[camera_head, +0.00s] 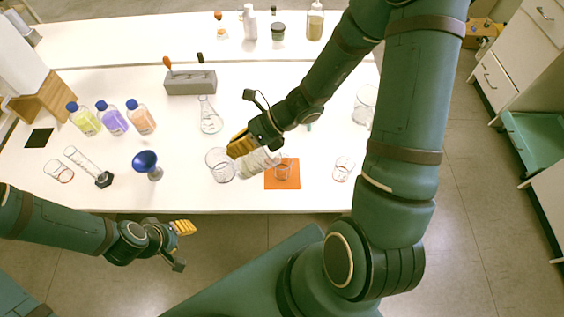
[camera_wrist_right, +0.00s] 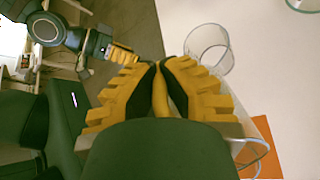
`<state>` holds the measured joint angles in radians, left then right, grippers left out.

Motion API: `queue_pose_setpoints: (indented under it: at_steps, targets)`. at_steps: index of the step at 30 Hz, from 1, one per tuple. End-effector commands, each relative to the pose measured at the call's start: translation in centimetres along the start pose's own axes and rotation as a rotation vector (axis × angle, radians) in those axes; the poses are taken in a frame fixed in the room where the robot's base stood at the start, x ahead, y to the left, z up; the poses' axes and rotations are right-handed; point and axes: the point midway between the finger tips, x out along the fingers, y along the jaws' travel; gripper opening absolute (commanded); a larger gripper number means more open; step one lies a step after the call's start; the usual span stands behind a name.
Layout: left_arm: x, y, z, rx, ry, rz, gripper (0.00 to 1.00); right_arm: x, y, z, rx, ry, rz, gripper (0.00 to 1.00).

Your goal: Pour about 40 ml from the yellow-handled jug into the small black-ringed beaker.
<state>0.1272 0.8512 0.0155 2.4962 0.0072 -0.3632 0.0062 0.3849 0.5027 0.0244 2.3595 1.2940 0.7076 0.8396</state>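My right gripper (camera_head: 243,146) is shut on the yellow handle (camera_wrist_right: 160,95) of the clear jug. The jug (camera_head: 257,163) is held tilted, its mouth toward the orange mat, and the gripper partly hides it. A small clear beaker (camera_head: 283,172) stands on the orange mat (camera_head: 291,183), beside the jug's mouth; its ring colour is hard to make out. In the right wrist view the jug's glass (camera_wrist_right: 252,150) shows beyond the fingers. I cannot make out liquid flowing or the beaker's level. My left gripper (camera_head: 183,228) hangs off the table's front edge, away from the glassware.
A large empty-looking beaker (camera_head: 221,172) stands just left of the jug. A red-ringed beaker (camera_head: 343,170) stands to the right. A grey rack (camera_head: 190,84) is behind.

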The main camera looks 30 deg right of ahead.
Motion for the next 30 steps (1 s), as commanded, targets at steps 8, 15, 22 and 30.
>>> queue_pose_setpoints:
  at_steps: [8,15,22,30]
  targets:
    - [0.7,-0.3,0.3,0.002,-0.007,0.001,0.47,-0.5,-0.2,-0.2,0.002,-0.050,0.032,0.00]
    - [0.9,-0.3,0.4,0.003,-0.009,0.001,0.47,-1.0,-0.1,-0.1,0.002,-0.080,0.051,0.00]
    - [1.0,-0.4,0.5,0.003,-0.010,0.001,0.47,-1.3,-0.1,-0.1,0.002,-0.098,0.064,0.00]
    - [1.1,-0.4,0.6,0.003,-0.011,0.001,0.47,-1.7,-0.1,0.0,0.002,-0.120,0.078,0.00]
